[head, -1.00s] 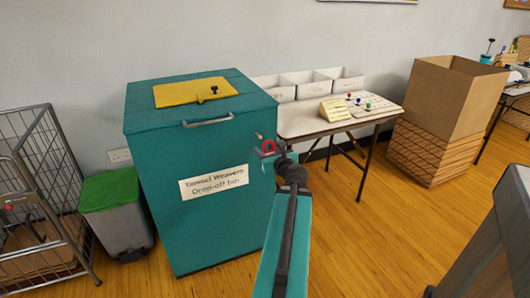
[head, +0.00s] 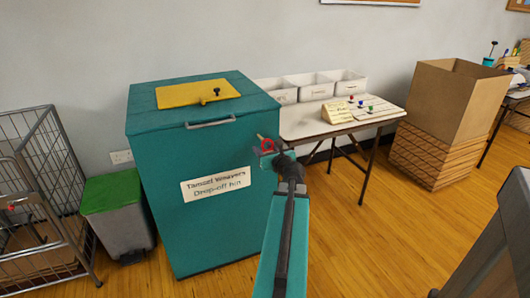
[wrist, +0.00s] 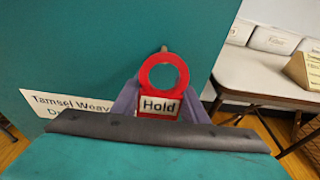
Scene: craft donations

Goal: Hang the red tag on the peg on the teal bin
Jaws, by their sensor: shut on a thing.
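The red tag (wrist: 163,75) has a round ring on top and a white label reading "Hold". My gripper (wrist: 160,108) is shut on its lower part and holds it upright; the ring is also visible in the head view (head: 268,145). The teal bin (head: 205,225) stands behind the tag, with its side filling much of the wrist view (wrist: 90,50). The peg (head: 260,137) sticks out from the bin's side. In the wrist view the peg (wrist: 164,48) shows just above the ring's top edge, and the ring's hole shows only teal.
A yellow hatch (head: 198,92) and a handle (head: 210,122) are on the bin. A table (head: 318,122) with white trays (head: 318,91) and small coloured knobs is to the right. A tall cardboard box (head: 437,110) stands further right. A green-lidded waste bin (head: 112,192) and wire cage (head: 45,160) are left.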

